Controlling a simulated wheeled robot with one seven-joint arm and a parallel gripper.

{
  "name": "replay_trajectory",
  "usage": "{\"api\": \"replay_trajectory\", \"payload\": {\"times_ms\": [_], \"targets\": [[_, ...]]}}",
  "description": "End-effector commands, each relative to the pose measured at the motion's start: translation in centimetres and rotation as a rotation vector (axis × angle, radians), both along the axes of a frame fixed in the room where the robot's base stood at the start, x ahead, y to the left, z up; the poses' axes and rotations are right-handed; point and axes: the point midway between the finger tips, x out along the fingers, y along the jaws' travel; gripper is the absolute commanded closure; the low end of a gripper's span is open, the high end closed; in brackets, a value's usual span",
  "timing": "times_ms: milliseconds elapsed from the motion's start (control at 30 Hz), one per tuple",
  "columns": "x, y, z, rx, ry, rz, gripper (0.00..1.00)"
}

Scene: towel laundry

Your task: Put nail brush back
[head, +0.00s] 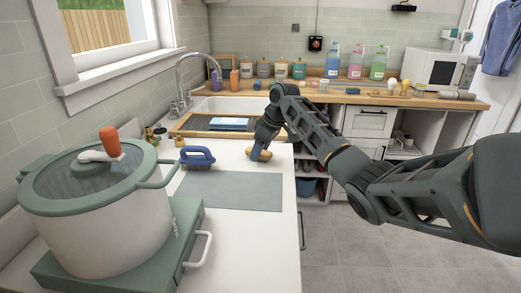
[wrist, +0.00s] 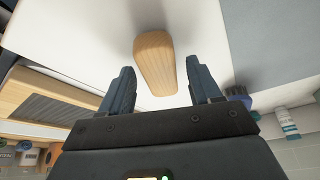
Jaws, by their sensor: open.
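A small light-wood block with a rounded end, seemingly the nail brush (head: 264,155), lies on the white countertop near its right edge. Its bristles are not visible. In the wrist view the wooden nail brush (wrist: 155,62) shows between the two fingers, with gaps on both sides. My gripper (head: 258,148) reaches down to it from above. In the wrist view my gripper (wrist: 160,65) is open and holds nothing. The fingers partly hide the brush in the head view.
A blue handled brush (head: 197,156) stands left of my gripper, by a grey mat (head: 230,191). A large pot (head: 98,215) on a green stove is at front left. Behind are a sink (head: 215,104) and a wooden board with a drying rack (head: 190,131).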

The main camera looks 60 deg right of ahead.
Motion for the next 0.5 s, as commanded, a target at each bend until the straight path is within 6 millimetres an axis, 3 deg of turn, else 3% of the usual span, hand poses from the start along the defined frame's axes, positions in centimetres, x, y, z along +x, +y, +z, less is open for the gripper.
{"api": "replay_trajectory", "payload": {"times_ms": [167, 500], "targets": [[-0.4, -0.1, 1.3, -0.003, -0.002, 0.001, 0.37], [-2.9, -0.1, 7.5, -0.003, -0.003, 0.000, 0.37]]}}
